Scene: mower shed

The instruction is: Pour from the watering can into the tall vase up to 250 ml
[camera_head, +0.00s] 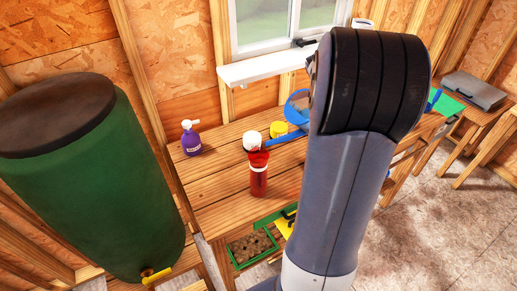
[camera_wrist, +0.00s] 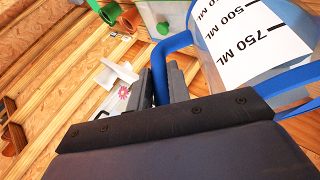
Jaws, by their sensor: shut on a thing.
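A clear vessel (camera_wrist: 255,45) with blue edges and a printed ml scale, which I take for the watering can, fills the upper right of the wrist view. My gripper (camera_wrist: 160,82) is shut on its blue handle (camera_wrist: 172,45). In the head view its blue rim (camera_head: 291,106) shows above the bench, tilted, partly behind my arm. The gripper itself is hidden there. A tall red container (camera_head: 258,180) with a flared red top stands upright on the bench. I cannot tell whether it is the tall vase. The liquid level is not clear.
A white item (camera_head: 252,140) and a yellow item (camera_head: 277,129) sit behind the red container. A large green barrel (camera_head: 90,180) stands left. A green-framed tray (camera_head: 252,248) lies below. The bench's (camera_head: 222,192) front left is clear.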

